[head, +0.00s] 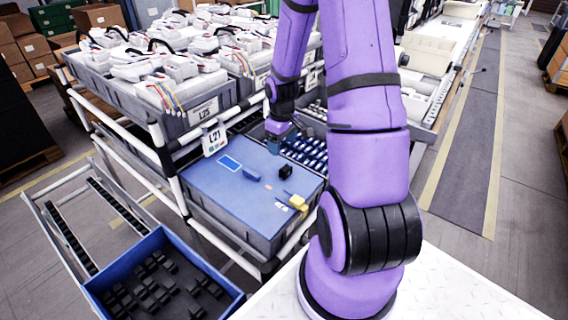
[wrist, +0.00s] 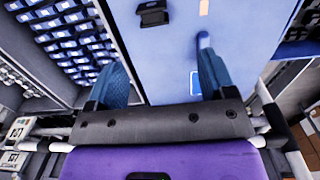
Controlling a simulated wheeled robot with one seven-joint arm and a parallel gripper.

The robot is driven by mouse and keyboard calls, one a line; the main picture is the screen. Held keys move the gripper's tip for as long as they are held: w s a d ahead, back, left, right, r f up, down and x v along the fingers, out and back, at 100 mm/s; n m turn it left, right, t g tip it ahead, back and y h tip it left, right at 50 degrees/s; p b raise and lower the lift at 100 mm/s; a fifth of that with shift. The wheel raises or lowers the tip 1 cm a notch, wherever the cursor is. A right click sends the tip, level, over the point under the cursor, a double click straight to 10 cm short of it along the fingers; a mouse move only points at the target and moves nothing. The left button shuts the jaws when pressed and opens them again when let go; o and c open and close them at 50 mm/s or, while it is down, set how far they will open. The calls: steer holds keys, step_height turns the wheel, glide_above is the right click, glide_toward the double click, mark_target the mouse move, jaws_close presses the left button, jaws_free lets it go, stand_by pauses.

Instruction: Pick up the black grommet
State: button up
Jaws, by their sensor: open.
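The black grommet (head: 285,171) is a small dark blocky piece on the blue worktop (head: 205,183). In the wrist view it sits at the top edge (wrist: 153,13), beyond my fingertips and apart from them. My gripper (head: 277,146) hangs over the far side of the worktop, beside the tray of blue parts. In the wrist view my gripper (wrist: 161,65) has its two blue fingers wide apart with nothing between them.
A yellow-handled tool (head: 299,203) lies at the worktop's near right corner. A tray of blue parts (head: 304,151) adjoins the far side. A blue bin (head: 103,281) of dark pieces stands lower left. Grey crates (head: 172,121) of white devices and an L21 sign (head: 214,138) rise behind.

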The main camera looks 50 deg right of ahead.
mark_target(284, 166)
steer(key=shift+w+d+f, duration=0.2)
steer(key=shift+d+f, duration=0.25)
steer(key=shift+f, duration=0.35)
steer(key=shift+d+f, duration=0.1)
steer(key=shift+f, duration=5.15)
steer(key=c, duration=1)
